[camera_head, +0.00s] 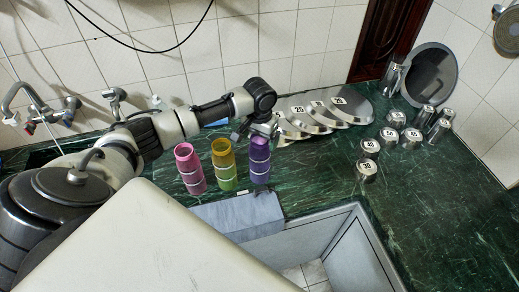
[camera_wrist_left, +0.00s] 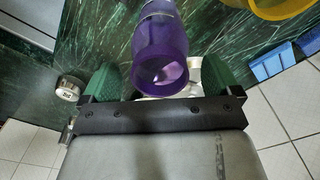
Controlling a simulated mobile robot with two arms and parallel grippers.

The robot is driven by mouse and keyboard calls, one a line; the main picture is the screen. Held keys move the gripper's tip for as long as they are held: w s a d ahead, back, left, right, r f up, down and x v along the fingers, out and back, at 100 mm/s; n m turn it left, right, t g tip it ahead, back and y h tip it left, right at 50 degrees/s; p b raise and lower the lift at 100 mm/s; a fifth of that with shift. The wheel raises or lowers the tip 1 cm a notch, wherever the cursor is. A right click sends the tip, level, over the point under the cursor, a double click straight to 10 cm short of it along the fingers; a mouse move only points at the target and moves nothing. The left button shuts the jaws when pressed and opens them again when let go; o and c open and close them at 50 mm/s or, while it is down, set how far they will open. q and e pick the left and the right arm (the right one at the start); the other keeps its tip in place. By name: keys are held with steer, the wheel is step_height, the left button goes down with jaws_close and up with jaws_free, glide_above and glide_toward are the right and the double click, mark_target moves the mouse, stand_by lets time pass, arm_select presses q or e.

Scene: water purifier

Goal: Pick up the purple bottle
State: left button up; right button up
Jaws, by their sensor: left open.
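The purple bottle (camera_head: 260,162) stands upright on the dark green marble counter, at the right end of a row of three bottles. My left gripper (camera_head: 256,130) is at its top, coming in from the left and above. In the left wrist view the purple bottle (camera_wrist_left: 162,55), with its open mouth towards the camera, lies between the two green finger pads of my open left gripper (camera_wrist_left: 160,78). Gaps show on both sides; whether a pad touches the bottle is unclear. My right gripper is in neither view.
A yellow-green bottle (camera_head: 224,165) and a pink bottle (camera_head: 189,168) stand just left of the purple one. Overlapping numbered metal discs (camera_head: 318,112) lie behind right. Several numbered metal cylinders (camera_head: 389,138) stand further right. A grey block (camera_head: 240,215) is in front. Counter right of the bottle is clear.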

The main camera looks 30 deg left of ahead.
arm_select(q)
steer(key=shift+f, duration=0.45)
steer(key=c, duration=1.2)
steer(key=shift+c, duration=0.5)
steer(key=shift+r, duration=0.15)
